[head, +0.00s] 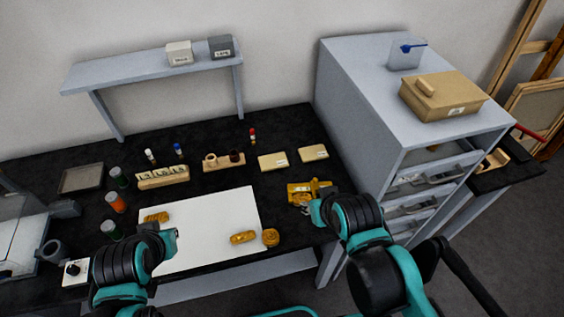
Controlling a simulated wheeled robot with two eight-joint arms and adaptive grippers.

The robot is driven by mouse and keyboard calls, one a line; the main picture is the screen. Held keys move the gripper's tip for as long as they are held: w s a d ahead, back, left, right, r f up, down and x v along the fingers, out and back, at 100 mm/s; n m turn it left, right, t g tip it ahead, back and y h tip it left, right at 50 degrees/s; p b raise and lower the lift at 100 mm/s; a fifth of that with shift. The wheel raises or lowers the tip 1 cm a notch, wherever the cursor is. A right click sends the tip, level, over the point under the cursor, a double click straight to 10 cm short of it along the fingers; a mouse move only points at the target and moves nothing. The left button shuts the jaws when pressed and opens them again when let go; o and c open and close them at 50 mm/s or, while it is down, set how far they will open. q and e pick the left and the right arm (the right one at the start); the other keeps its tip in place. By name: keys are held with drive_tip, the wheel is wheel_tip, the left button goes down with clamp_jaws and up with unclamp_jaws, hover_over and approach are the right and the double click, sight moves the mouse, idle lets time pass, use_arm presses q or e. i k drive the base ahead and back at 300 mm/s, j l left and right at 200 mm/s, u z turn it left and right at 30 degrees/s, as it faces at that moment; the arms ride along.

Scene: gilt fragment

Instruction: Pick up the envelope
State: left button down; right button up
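Two small tan flat pieces that look like envelopes lie on the black bench top: one envelope (272,161) left of the other envelope (313,153), with a gap between them. Both lie flat and apart from my grippers. My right gripper (312,209) is below them in the picture, close to a gilt piece (302,190); I cannot tell if it touches it. My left gripper (172,238) is over the left part of the white sheet (205,220). The fingers of both are too small and partly hidden to tell open from shut.
Gilt pieces (243,237) lie on and by the sheet. Bottles (116,202), a wooden rack (163,177) and a small holder (224,162) stand left of the envelopes. A grey drawer cabinet (360,62) with open drawers and a tan box (443,95) rises at right.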

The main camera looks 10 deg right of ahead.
sight(276, 161)
drive_tip(key=i+l+z, duration=0.1)
drive_tip(key=l+z, duration=0.15)
drive_tip(key=z, duration=0.15)
drive_tip(key=i+l+z, duration=0.1)
drive_tip(key=z, duration=0.35)
drive_tip(key=i+l+z, duration=0.15)
drive_tip(key=l+z, duration=0.25)
drive_tip(key=j, duration=0.1)
